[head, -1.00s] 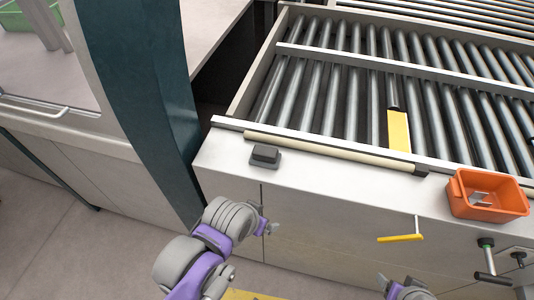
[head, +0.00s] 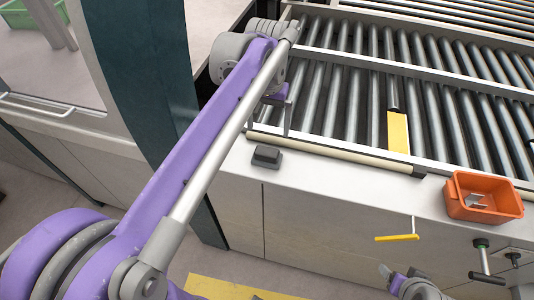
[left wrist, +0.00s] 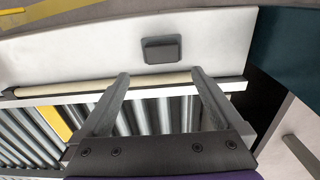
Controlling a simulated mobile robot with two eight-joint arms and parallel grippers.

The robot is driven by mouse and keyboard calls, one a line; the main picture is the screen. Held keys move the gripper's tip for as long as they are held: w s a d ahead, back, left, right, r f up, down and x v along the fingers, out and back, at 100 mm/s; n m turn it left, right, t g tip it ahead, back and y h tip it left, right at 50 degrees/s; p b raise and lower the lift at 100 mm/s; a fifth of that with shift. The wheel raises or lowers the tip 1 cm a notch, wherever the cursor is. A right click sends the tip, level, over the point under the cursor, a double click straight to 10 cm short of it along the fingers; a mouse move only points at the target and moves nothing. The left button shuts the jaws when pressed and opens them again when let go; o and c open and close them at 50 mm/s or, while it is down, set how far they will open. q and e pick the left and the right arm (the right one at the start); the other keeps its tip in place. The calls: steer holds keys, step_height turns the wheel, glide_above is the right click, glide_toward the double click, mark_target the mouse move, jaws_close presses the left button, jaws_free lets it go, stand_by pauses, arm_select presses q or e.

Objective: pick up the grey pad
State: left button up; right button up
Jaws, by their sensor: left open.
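The grey pad (head: 266,156) is a small dark grey block on the light ledge in front of the rollers. In the left wrist view the pad (left wrist: 161,49) lies just beyond my fingertips, roughly centred between them. My left gripper (left wrist: 160,73) is open and empty, fingers apart. In the head view my left gripper (head: 272,126) hangs above the ledge's rear edge, behind the pad and apart from it, partly hidden by my arm. My right gripper (head: 386,271) shows only in small part at the bottom, below the ledge; its jaw state is unclear.
A cream rod (head: 335,151) runs along the ledge behind the pad. An orange bin (head: 484,209) stands on the ledge at right. A yellow handle (head: 397,238) projects from the front. A dark teal column (head: 140,75) stands left. The ledge around the pad is clear.

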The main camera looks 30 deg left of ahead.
mark_target(267, 151)
arm_select(q)
steer(key=f, duration=1)
steer(key=shift+w+a+f, duration=0.15)
steer(key=shift+a+f, duration=0.1)
steer(key=shift+f, duration=0.05)
steer(key=c, duration=1.2)
steer(key=shift+c, duration=0.2)
steer(key=shift+r, duration=0.15)
step_height(267, 151, up, 10)
